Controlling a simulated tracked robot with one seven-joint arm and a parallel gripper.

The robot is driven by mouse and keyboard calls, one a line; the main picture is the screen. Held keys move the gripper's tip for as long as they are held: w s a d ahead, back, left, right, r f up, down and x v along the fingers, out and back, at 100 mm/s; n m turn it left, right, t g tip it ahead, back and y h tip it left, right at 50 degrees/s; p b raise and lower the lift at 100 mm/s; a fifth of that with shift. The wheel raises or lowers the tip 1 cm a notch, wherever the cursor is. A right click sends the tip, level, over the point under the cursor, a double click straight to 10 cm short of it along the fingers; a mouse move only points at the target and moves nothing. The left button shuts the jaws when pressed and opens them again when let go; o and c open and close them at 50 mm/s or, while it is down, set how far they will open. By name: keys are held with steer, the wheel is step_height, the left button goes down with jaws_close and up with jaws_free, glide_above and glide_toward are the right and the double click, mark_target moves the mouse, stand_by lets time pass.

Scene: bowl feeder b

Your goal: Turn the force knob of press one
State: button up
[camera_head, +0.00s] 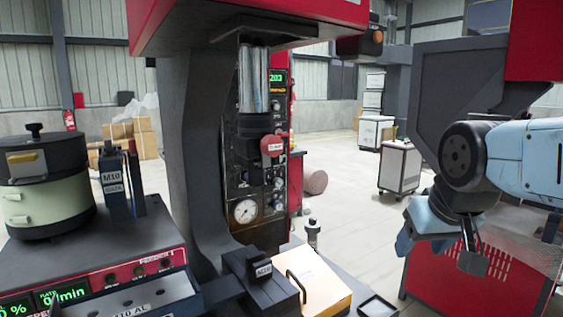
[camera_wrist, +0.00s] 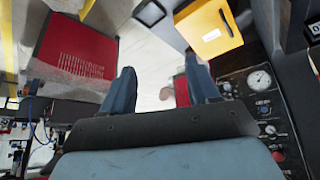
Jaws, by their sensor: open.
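A red round knob or button (camera_head: 272,145) with a white label stands out from the panel; I cannot read which control is the force knob. In the wrist view the panel (camera_wrist: 285,110) is at the right edge, with its gauge (camera_wrist: 259,80) and small dials. My gripper (camera_head: 438,243) hangs at the right, well apart from the panel. In the wrist view its two fingers (camera_wrist: 160,85) are spread with nothing between them.
The press frame (camera_head: 190,130) and its ram (camera_head: 254,80) stand between my view and part of the panel. A feeder bowl (camera_head: 45,190) is at left.

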steer(key=w+a+r+n+t, duration=0.1)
steer(key=w+r+n+t, duration=0.2)
steer(key=w, duration=0.8)
steer(key=w+a+r+n+t, duration=0.1)
steer(key=w+n+t, duration=0.25)
steer(key=w, duration=0.75)
steer(key=w+a+f+n+t+y, duration=0.1)
steer(key=w+a+n+t+y, duration=0.1)
steer(key=w+a+n+y, duration=0.9)
steer(key=s+a+x, duration=0.1)
steer(key=a+x, duration=0.1)
steer(key=x, duration=1.3)
steer(key=shift+s, duration=0.15)
steer(key=shift+f+n, duration=0.1)
steer(key=shift+n, duration=0.15)
steer(key=c, duration=1)
steer(key=shift+s, duration=0.1)
steer(key=shift+c, duration=0.2)
